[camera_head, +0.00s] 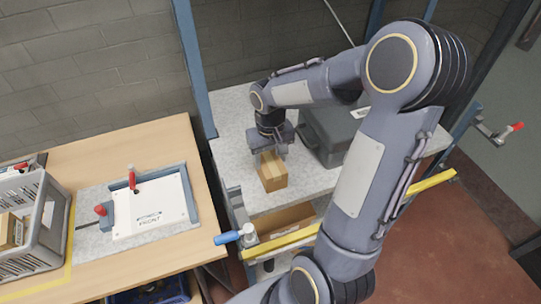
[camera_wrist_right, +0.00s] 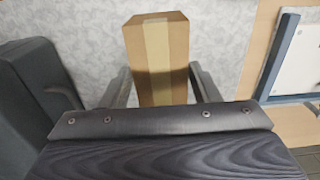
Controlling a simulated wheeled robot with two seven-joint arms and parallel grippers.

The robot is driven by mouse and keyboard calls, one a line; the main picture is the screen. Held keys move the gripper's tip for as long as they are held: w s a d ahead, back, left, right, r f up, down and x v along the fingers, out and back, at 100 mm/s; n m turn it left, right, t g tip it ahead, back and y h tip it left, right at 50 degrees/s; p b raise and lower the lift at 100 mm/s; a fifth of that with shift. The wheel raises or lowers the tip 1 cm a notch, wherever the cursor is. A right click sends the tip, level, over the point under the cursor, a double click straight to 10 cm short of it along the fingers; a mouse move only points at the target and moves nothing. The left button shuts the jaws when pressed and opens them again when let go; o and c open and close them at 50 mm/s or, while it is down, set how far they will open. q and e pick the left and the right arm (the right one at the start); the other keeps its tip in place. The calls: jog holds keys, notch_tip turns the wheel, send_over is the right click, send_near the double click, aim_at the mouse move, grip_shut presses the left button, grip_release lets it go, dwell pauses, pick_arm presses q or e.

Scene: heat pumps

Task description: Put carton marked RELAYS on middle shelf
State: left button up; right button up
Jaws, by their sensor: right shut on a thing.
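A small brown carton (camera_head: 273,176) with a lighter tape strip is at the front of a grey speckled shelf (camera_head: 237,120). My right gripper (camera_head: 270,155) reaches down over the carton and is shut on it. In the right wrist view the carton (camera_wrist_right: 158,55) sits between the two fingers (camera_wrist_right: 158,88), with the speckled surface behind it. No label can be read on the carton's visible faces. I cannot tell whether it touches the shelf. Another carton (camera_head: 285,220) shows partly on a level below. My left gripper is not in view.
A dark grey case (camera_head: 325,132) stands on the shelf close right of the carton. A yellow bar (camera_head: 280,243) and blue-handled clamp (camera_head: 236,235) lie along the shelf unit's front. At left, a wooden bench (camera_head: 130,150) holds a fixture plate (camera_head: 150,208) and grey crate (camera_head: 48,225).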

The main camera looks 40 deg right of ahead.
aim_at(270, 162)
jog(key=shift+f, duration=0.15)
jog(key=o, duration=1.6)
jog(key=shift+c, duration=0.2)
notch_tip(270, 162, up, 11)
jog(key=s+a+f+n+t+y, duration=0.1)
jog(key=s+a+t, duration=0.4)
jog(key=s+a, duration=0.7)
jog(key=s+n+y, duration=0.1)
jog(key=s+y, duration=0.1)
jog(key=shift+s+t+y, duration=0.2)
jog(key=shift+t+y, duration=0.1)
jog(key=shift+y, duration=0.1)
jog(key=shift+a+f, duration=0.1)
